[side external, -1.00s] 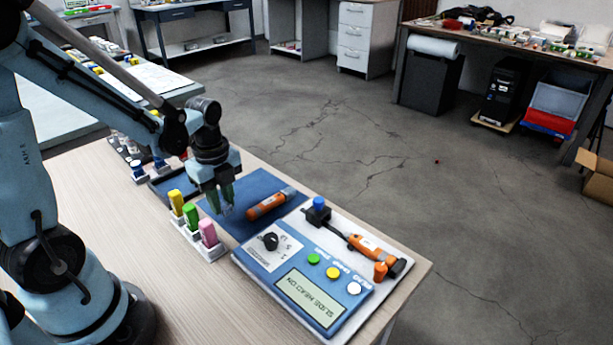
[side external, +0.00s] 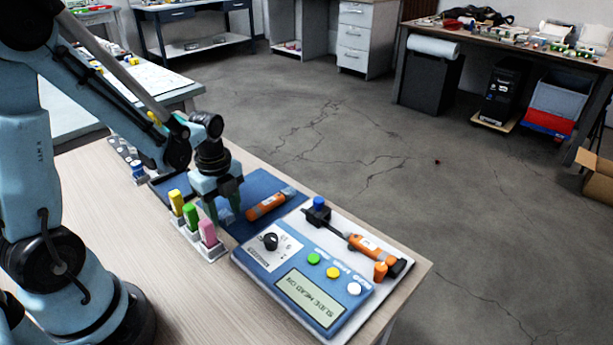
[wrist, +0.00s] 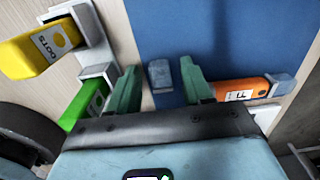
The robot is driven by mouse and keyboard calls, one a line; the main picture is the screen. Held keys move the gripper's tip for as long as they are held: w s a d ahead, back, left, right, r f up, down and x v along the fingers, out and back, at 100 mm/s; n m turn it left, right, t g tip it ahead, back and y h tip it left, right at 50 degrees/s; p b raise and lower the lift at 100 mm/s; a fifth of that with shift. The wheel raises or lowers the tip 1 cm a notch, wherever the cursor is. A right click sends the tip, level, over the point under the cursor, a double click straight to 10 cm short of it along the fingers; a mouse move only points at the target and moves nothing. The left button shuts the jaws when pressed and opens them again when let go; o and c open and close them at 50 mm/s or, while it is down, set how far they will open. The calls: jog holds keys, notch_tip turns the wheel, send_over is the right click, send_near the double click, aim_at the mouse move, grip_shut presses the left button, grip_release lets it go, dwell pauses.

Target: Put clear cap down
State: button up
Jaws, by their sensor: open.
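The clear cap (wrist: 160,76), a small grey-blue see-through block, is on the blue mat (wrist: 190,30) in the wrist view, between my two green fingers with a gap on each side. In the side external view the cap (side external: 225,214) shows low between the fingers. My gripper (side external: 224,205) is open, pointing down at the mat. An orange marker (side external: 266,205) lies on the mat just right of it; in the wrist view the marker (wrist: 240,91) is beside the right finger.
Yellow (side external: 176,201), green (side external: 190,214) and pink (side external: 208,232) markers stand in a white rack at the mat's left. A blue control panel (side external: 300,265) sits in front. Bare wood lies left of the rack.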

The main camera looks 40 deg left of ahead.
aim_at(224, 211)
notch_tip(224, 211, up, 12)
jog(key=d+r+n+t, duration=0.1)
jog(key=d+n+t, duration=0.6)
jog(key=n, duration=1.1)
jog(key=shift+s+d+r, duration=0.25)
jog(key=shift+d, duration=0.65)
